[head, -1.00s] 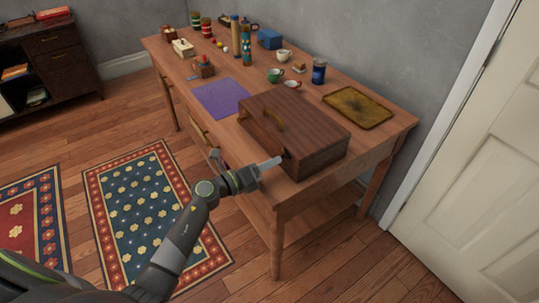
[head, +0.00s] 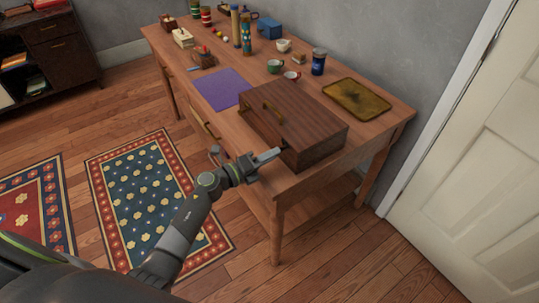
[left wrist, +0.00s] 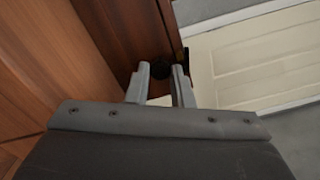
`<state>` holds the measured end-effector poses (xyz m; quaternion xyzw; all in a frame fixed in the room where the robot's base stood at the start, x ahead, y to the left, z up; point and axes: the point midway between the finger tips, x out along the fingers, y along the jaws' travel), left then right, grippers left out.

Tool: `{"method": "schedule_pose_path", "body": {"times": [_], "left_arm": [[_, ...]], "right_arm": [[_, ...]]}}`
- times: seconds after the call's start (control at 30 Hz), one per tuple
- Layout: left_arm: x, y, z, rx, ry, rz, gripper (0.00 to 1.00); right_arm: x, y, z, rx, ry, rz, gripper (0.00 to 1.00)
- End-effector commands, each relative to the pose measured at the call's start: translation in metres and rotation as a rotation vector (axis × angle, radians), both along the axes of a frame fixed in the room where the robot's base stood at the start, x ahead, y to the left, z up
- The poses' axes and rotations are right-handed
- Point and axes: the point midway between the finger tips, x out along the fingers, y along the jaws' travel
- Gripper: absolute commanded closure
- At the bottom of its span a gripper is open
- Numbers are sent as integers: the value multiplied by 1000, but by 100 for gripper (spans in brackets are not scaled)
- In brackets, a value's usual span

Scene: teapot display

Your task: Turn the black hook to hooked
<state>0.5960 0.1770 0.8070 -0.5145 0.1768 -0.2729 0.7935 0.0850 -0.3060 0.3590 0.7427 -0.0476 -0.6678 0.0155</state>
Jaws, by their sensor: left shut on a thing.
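The wooden box (head: 312,117) with a brass handle (head: 273,111) sits at the near end of the table. The black hook shows as a small dark part (left wrist: 160,69) on the box's side, between my fingertips in the left wrist view. My left gripper (head: 277,153) is at the near side of the box, its fingers shut on the hook. In the left wrist view the left gripper (left wrist: 159,82) hides part of the hook, so I cannot tell its exact turn. My right gripper is out of view.
The wooden table (head: 355,137) holds a purple mat (head: 222,90), a tarnished tray (head: 357,98), cups and bottles. A white door (head: 465,135) stands at the right. Patterned rugs (head: 160,200) lie on the floor at the left.

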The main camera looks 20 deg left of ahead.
Motion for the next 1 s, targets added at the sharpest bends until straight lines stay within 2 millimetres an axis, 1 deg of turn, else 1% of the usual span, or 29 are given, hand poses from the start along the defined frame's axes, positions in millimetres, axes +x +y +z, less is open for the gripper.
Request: {"method": "schedule_pose_path", "body": {"times": [0.07,0.1,0.2,0.23,0.53,0.67,0.77,1.0], "left_arm": [[0,0,-1,0,1,0,100],[0,0,-1,0,1,0,74],[0,0,-1,1,1,0,61],[0,0,-1,1,1,0,58],[-1,1,-1,1,0,0,58],[-11,9,-1,4,0,1,58],[-26,21,-2,5,1,1,58],[-73,57,-4,6,3,0,58]], "right_arm": [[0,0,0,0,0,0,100],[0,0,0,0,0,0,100],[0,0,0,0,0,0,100],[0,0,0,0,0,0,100],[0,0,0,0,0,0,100],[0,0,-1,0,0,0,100],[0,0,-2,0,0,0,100],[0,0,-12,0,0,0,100]]}}
